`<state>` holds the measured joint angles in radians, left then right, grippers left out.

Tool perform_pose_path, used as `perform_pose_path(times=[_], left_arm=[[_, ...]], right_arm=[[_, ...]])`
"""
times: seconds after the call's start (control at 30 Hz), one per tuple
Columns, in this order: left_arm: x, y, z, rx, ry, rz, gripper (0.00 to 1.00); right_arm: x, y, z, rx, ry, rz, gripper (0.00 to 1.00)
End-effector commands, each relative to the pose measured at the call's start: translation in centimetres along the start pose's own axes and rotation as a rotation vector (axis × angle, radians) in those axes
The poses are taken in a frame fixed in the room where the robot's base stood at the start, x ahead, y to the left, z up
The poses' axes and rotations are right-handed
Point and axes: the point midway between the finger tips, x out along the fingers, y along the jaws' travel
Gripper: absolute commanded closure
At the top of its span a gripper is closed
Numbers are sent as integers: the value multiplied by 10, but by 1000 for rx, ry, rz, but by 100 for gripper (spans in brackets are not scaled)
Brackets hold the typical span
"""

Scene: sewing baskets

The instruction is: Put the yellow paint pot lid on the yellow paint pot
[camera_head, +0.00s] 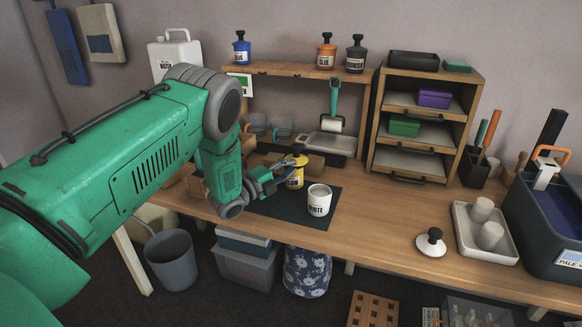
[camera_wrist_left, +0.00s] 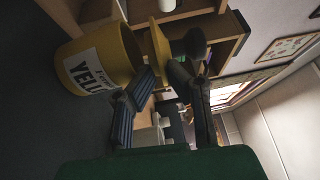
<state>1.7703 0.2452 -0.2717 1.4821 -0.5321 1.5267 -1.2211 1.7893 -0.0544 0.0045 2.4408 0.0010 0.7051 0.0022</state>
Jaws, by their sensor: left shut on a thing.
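The yellow paint pot (camera_head: 295,182) stands on the dark mat, with its label facing forward. In the left wrist view the yellow pot (camera_wrist_left: 95,66) appears sideways at the left, its mouth facing right. The yellow lid (camera_head: 297,160) is just over the pot's mouth. In the left wrist view the lid (camera_wrist_left: 160,52) shows a dark knob and sits close to the rim; I cannot tell if they touch. My left gripper (camera_head: 281,173) is beside the pot and lid, shut on the lid, with its fingers (camera_wrist_left: 172,80) at the knob. My right gripper is not in view.
An open white pot (camera_head: 319,201) stands right of the yellow pot on the dark mat (camera_head: 285,209). A white lid (camera_head: 431,242) lies on the bench. A shelf (camera_head: 375,130) stands behind. The bench's front middle is clear.

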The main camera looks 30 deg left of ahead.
Motion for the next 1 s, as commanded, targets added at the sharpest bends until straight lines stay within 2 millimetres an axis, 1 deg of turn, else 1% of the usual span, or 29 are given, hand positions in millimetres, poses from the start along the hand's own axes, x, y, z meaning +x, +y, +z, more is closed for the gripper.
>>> perform_pose_path(times=[0.03, 0.13, 0.17, 0.2, 0.23, 0.5, 0.83, 0.93, 1.0], left_arm=[[-5, 9, 3, -2, -10, 23, 100], [-5, 9, 2, -1, -10, 23, 100], [-4, 9, 2, -1, -10, 24, 83], [-4, 9, 1, 0, -9, 24, 69], [-4, 9, 1, 0, -9, 24, 65], [-4, 8, -1, 1, -8, 24, 65], [-4, 2, -3, 3, -5, 12, 65], [-12, 2, -3, 4, -5, 13, 65], [-22, 2, -3, 3, -6, 14, 65]], right_arm=[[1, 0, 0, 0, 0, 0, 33], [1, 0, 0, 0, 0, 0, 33], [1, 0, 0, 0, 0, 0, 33], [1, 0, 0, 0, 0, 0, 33], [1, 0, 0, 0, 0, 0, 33], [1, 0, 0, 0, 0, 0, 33], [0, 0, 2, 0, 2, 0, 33], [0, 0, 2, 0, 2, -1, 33], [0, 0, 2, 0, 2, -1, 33]])
